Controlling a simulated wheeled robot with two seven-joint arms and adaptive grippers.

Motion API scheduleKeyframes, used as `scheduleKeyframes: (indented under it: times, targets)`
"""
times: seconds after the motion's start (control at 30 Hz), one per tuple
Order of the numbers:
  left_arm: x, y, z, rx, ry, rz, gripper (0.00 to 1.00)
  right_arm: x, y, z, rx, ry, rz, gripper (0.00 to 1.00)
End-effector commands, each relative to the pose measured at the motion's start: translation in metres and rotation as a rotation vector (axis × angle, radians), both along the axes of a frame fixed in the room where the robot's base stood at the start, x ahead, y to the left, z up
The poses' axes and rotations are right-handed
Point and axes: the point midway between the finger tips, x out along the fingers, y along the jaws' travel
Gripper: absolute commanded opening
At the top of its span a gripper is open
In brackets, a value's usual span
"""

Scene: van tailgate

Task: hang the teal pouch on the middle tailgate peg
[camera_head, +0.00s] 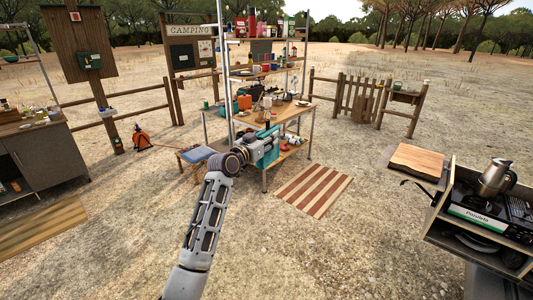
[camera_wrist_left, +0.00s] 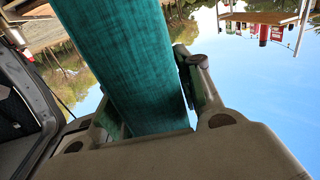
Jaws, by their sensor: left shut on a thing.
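The teal pouch (camera_head: 267,149) hangs at the end of my left arm, near the middle of the head view. My left gripper (camera_head: 261,142) is shut on it. In the left wrist view the teal pouch (camera_wrist_left: 125,60) fills the space between the two fingers (camera_wrist_left: 150,98) and runs up out of the frame. Its far end is not seen there. I cannot make out the tailgate pegs in either view. My right gripper is out of view.
A wooden table (camera_head: 312,122) with a loaded shelf rack stands behind the gripper. A striped mat (camera_head: 313,190) lies on the ground. A kitchen box with a kettle (camera_head: 495,179) is at the right, a cabinet (camera_head: 45,160) at the left. Open ground lies between.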

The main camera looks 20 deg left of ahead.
Motion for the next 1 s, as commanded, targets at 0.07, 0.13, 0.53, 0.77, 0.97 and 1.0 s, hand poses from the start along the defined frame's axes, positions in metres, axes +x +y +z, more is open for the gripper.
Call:
scheduleKeyframes:
  times: [0.07, 0.13, 0.53, 0.77, 0.97, 1.0]
  targets:
    - [0.005, 0.001, 0.02, 0.0, -0.004, -0.006, 0.08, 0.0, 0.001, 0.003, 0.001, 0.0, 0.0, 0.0]
    - [0.008, 0.002, 0.034, -0.001, -0.005, -0.011, 0.08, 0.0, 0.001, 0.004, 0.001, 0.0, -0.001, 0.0]
    - [0.022, 0.007, 0.117, -0.001, -0.005, -0.04, 0.08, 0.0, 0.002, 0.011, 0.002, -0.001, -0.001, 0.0]
    - [0.025, 0.011, 0.166, -0.002, -0.005, -0.054, 0.08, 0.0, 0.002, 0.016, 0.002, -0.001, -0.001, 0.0]
    - [0.024, 0.014, 0.21, -0.001, -0.006, -0.065, 0.08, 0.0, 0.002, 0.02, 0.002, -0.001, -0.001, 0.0]
    - [0.023, 0.015, 0.219, 0.0, -0.004, -0.067, 0.08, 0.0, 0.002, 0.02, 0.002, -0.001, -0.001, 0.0]
